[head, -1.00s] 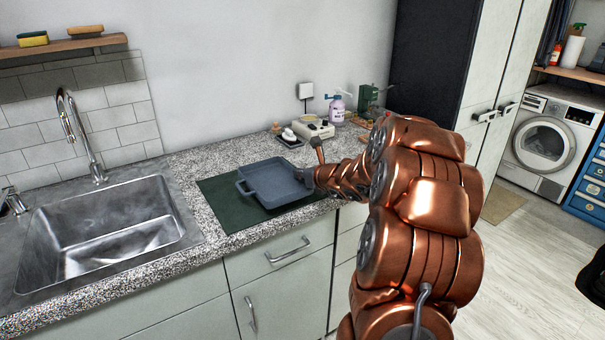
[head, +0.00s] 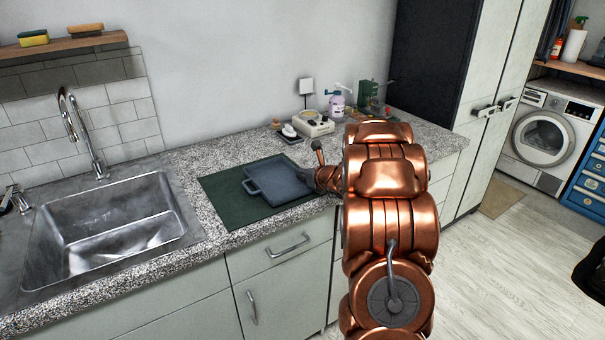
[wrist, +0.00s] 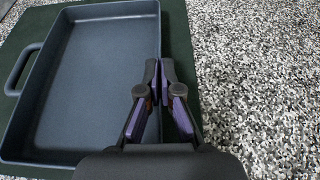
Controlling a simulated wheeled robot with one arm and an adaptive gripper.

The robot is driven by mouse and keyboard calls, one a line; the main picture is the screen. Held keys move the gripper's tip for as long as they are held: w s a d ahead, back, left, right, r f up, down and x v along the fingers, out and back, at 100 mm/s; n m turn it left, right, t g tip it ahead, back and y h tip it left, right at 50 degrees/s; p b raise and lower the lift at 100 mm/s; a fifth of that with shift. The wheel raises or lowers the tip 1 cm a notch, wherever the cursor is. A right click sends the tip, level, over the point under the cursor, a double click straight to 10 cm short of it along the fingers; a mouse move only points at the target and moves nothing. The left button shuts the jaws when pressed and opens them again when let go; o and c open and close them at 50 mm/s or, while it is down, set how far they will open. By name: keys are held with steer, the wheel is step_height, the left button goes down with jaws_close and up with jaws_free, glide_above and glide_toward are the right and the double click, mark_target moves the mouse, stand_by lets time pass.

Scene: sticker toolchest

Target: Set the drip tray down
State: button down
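The drip tray (head: 279,182) is a shallow blue-grey rectangular pan with a loop handle on its left side. It is level, over the dark green mat (head: 219,200) on the counter. I cannot tell whether it touches the mat or hangs just above it. My gripper (head: 307,175) is at the tray's right side, partly hidden by my copper arm. In the wrist view, the purple-padded fingers (wrist: 159,72) close on the tray's right wall, and the tray (wrist: 95,70) is empty.
A steel sink (head: 110,225) with a tall tap lies to the left. Behind the tray are a small white dish (head: 289,131), a cream appliance (head: 313,123), a spray bottle (head: 337,105) and a green machine (head: 367,94). Bare speckled counter borders the mat.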

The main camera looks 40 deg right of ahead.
steer(key=shift+f, duration=0.2)
steer(key=c, duration=1.3)
jaws_free()
steer(key=shift+r, duration=0.2)
steer(key=b+v, duration=0.1)
steer(key=v, duration=1.1)
steer(key=shift+f+b, duration=0.1)
steer(key=shift+b, duration=0.25)
